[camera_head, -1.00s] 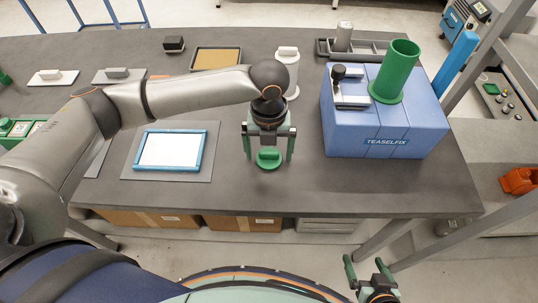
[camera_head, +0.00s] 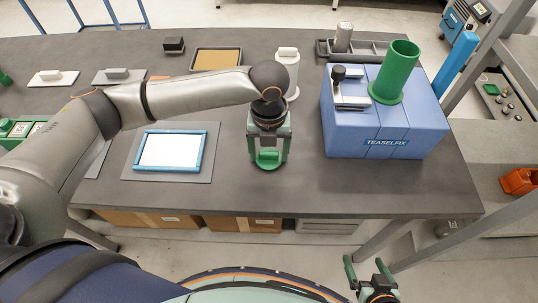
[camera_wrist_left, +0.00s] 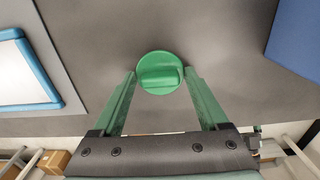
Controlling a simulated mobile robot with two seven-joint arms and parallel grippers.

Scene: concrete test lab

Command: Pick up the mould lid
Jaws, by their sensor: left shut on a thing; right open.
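The mould lid (camera_head: 268,164) is a small round green disc with a raised grip bar, on the grey table near its front edge. The lid also shows between the fingertips in the left wrist view (camera_wrist_left: 160,74). Whether it touches the table is hard to tell. My right gripper (camera_head: 364,263) is open and empty at the bottom right, in front of the table.
A blue TEASELFIX box (camera_head: 385,130) stands to the right, with a green cylinder (camera_head: 398,72) on top. A blue-framed white panel (camera_head: 170,151) lies on a grey mat to the left. A white container (camera_head: 288,75) stands behind my left gripper. Bare table (camera_head: 320,190) lies in front.

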